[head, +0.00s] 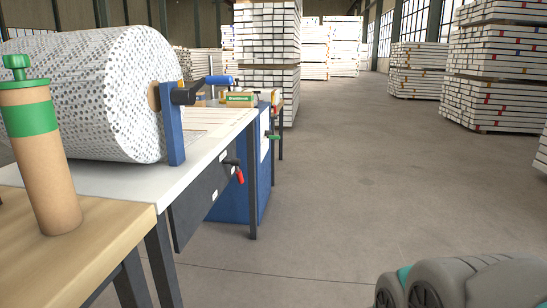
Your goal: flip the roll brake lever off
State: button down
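A large roll (95,95) of white, dark-speckled material lies on its side on the white table (190,165) at the left. A blue upright bracket (172,128) stands at its near end. A black arm with a blue grip (218,80) sticks out to the right from the bracket's top, by the roll's axle. A small lever with a red handle (240,176) hangs from the dark front panel, its handle pointing down. A green-handled lever (273,137) shows farther back. I cannot tell which is the roll brake lever. My gripper is not in view.
A cardboard tube with green bands (45,170) stands on a wooden table (110,230) at the near left. A blue cabinet (235,190) stands beneath the white table. Stacked white planks (268,60) rise behind, with more at the right (500,75). The floor between is clear.

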aim_at(236, 162)
jog(key=i+l+z, duration=0.1)
jog(key=i, duration=0.4)
jog(key=i+l, duration=0.25)
jog(key=i, duration=0.25)
jog(key=l+z, duration=0.05)
